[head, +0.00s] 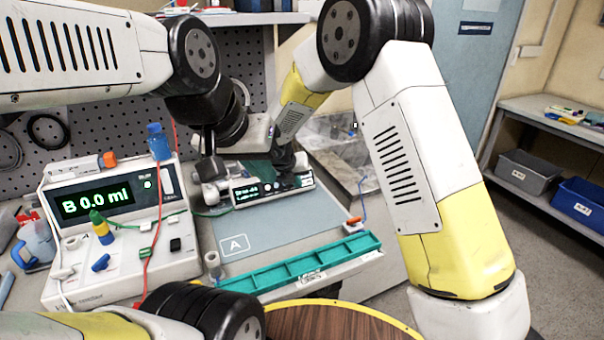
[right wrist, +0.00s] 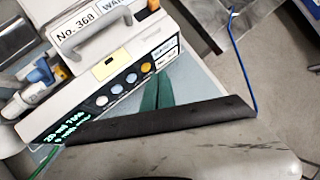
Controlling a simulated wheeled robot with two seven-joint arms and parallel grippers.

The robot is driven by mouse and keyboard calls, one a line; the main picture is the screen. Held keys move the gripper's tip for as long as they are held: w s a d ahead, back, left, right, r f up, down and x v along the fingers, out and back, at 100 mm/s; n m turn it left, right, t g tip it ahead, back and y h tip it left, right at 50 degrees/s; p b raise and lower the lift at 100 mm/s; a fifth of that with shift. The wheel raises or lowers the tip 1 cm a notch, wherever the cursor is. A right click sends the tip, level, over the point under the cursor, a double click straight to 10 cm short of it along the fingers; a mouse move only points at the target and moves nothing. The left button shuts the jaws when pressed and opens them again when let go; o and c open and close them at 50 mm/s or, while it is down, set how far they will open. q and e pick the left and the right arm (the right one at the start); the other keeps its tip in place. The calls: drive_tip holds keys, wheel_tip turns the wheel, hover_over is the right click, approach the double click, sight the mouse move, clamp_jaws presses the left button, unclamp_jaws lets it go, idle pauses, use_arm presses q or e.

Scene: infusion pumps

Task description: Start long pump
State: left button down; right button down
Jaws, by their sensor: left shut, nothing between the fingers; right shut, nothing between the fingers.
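The long pump (head: 272,188) is a low white device with a dark green-lit display, standing on the grey mat marked A. In the right wrist view the pump (right wrist: 120,65) shows a handle, a "No. 368" label, and a front row of round buttons, several pale and one orange (right wrist: 147,67). Its display text is slanted and hard to read. My right gripper (head: 287,163) is shut and empty, close to the pump's right part; whether it touches cannot be told. My left gripper (head: 212,186) is shut and empty, near the pump's left end.
A larger pump (head: 120,230) reading "B 0.0 ml" stands at left with coloured clips and tubing. A teal tray (head: 305,266) lies along the mat's (head: 215,237) front edge. A thin green line runs from the long pump's left side.

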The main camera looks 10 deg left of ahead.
drive_tip(key=shift+w, duration=0.1)
idle(0.3)
drive_tip(key=shift+w+a+f, duration=0.15)
drive_tip(key=shift+w+a, duration=0.05)
drive_tip(key=shift+w, duration=0.05)
